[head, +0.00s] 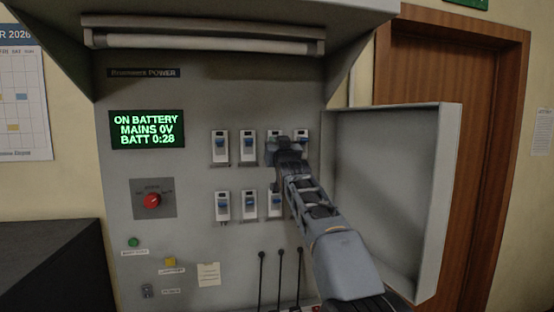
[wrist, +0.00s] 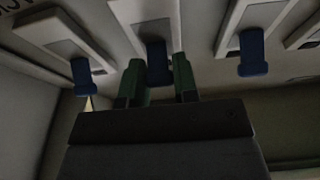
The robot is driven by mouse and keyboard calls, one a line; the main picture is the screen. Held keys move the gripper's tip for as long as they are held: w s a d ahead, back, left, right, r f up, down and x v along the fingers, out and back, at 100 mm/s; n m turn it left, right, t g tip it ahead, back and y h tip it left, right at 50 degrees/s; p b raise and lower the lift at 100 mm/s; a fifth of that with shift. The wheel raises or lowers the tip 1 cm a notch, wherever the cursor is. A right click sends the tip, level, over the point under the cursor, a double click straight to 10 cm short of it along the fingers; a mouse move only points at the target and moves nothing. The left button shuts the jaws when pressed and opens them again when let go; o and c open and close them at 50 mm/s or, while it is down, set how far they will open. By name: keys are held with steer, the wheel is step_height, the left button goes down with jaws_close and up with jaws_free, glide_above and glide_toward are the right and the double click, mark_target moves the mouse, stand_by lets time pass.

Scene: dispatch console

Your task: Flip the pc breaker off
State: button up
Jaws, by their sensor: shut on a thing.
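Breakers with blue toggles stand in two rows on the grey panel (head: 190,240). In the upper row are a left breaker (head: 220,147), a second (head: 248,147) and a right one (head: 301,136). My gripper (head: 277,150) is at the third upper breaker and partly covers it. In the wrist view, its two green fingers (wrist: 158,80) are shut on the blue toggle (wrist: 156,52) between them. Neighbouring toggles show to its left (wrist: 85,78) and right (wrist: 252,54), apart from the fingers. The labels are too small to read, so I cannot tell which breaker is the pc one.
Lower-row breakers (head: 222,206) sit beneath; my arm hides part of that row. An open cabinet door (head: 385,190) stands close to the right of my arm. A green-lit display (head: 147,129) reads "ON BATTERY MAINS 0V BATT 0:28". A red rotary knob (head: 152,200) is at left.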

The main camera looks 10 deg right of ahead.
steer(key=t+b, duration=0.1)
steer(key=f+t+b, duration=0.1)
steer(key=b, duration=0.1)
steer(key=shift+f+t, duration=0.3)
steer(key=shift+t, duration=0.1)
steer(key=shift+t+b, duration=0.8)
steer(key=o, duration=0.9)
steer(key=b+v, duration=0.8)
steer(key=v, duration=0.4)
steer(key=shift+w+f+b, duration=0.1)
steer(key=shift+b, duration=0.3)
